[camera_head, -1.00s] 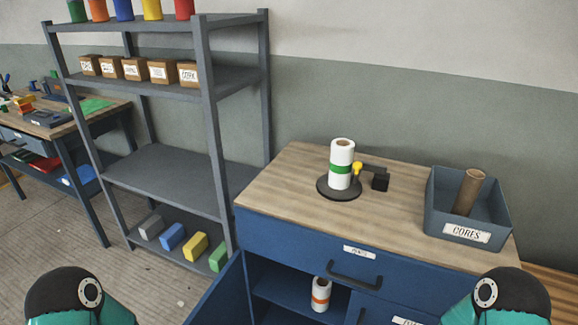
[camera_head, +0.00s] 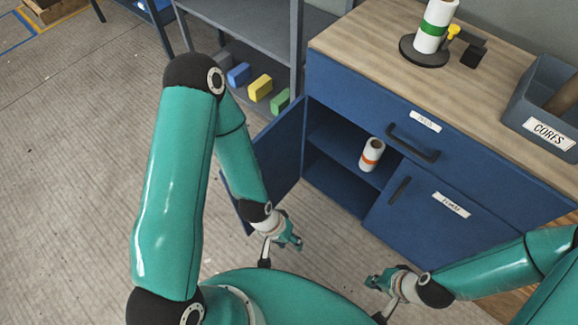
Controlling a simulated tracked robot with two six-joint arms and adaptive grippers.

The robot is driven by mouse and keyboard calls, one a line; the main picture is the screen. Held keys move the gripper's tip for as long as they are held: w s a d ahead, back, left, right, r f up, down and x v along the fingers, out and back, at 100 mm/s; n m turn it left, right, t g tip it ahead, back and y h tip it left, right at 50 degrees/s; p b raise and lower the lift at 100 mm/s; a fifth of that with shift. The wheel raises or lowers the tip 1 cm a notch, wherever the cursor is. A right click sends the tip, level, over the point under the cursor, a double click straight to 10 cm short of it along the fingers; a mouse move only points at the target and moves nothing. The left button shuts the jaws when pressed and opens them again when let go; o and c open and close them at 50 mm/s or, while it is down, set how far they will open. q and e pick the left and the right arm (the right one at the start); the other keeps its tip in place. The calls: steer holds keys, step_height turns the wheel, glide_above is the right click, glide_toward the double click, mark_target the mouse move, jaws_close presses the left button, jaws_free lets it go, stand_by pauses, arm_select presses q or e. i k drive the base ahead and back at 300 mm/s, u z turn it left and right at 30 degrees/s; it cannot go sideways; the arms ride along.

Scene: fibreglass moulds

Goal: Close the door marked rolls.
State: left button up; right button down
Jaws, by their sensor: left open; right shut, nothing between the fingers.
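The blue cabinet (camera_head: 328,93) has its left door (camera_head: 283,148) swung open towards me. No label shows on this open door, and my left forearm covers part of it. The right door (camera_head: 415,220) is closed; its label is too small to read surely. My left gripper (camera_head: 294,240) is open and empty, just right of the open door's near end in the picture; I cannot tell whether they touch. My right gripper (camera_head: 371,283) is shut and empty, in front of the cabinet, below the right door in the picture.
A white roll with an orange band (camera_head: 372,154) stands inside the open compartment. A roll with a green band (camera_head: 437,24) stands on the cabinet top beside a CORES bin (camera_head: 545,105). A grey shelf rack (camera_head: 262,47) stands behind the open door.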

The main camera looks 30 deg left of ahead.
mark_target(277, 147)
steer(key=u, duration=0.2)
steer(key=i, duration=0.2)
steer(key=z, duration=2.55)
steer(key=k, duration=2.75)
steer(key=u, duration=1.4)
steer(key=i, duration=1.05)
